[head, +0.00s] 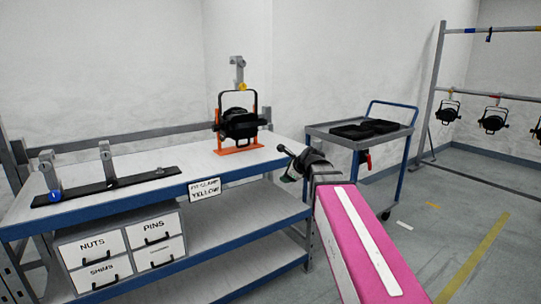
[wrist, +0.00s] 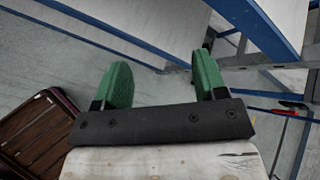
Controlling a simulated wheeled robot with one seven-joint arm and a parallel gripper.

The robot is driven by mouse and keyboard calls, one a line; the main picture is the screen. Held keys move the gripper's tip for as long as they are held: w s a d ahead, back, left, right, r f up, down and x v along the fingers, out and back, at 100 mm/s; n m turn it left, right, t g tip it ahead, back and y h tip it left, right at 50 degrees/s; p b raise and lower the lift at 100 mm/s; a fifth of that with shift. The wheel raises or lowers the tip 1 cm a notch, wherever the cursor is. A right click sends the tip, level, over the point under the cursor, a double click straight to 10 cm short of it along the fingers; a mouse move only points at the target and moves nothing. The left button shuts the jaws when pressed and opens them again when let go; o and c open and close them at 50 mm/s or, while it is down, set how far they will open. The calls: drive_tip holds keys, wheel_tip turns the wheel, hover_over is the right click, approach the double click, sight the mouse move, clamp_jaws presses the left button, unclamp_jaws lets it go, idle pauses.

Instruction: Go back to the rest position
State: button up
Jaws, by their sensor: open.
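My gripper (wrist: 160,82) has two green fingers, spread apart with nothing between them in the wrist view. In the head view my gripper (head: 287,165) is small and dark at the end of my pink arm, just off the right front corner of the workbench (head: 165,172). A black par can (head: 240,124) sits in an orange stand (head: 219,150) on the bench. A grey clamp with a yellow mark (head: 239,72) is on top of its yoke. My gripper is apart from the lamp.
A black rail (head: 110,187) with grey clamps lies on the bench's left, above labelled drawers (head: 122,245). A grey cart (head: 345,140) with black trays stands behind my arm. A rack (head: 437,70) with hanging lamps is at the right. Floor (head: 470,225) is open at right.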

drive_tip(key=s+d+f+n+g+h, duration=0.2)
drive_tip(key=s+d+f+n+g, duration=0.1)
drive_tip(key=s+f+n, duration=0.4)
drive_tip(key=s+d+f+n+g+h, duration=0.2)
drive_tip(key=s+f+n, duration=0.5)
drive_tip(key=f, duration=0.5)
drive_tip(key=s+d+f+n+g+h, duration=0.2)
drive_tip(key=s+d+f+n, duration=0.4)
drive_tip(key=f, duration=0.4)
drive_tip(key=shift+s+d+f+n+g, duration=0.3)
drive_tip(key=shift+s+n+g, duration=0.2)
drive_tip(key=shift+g, duration=0.4)
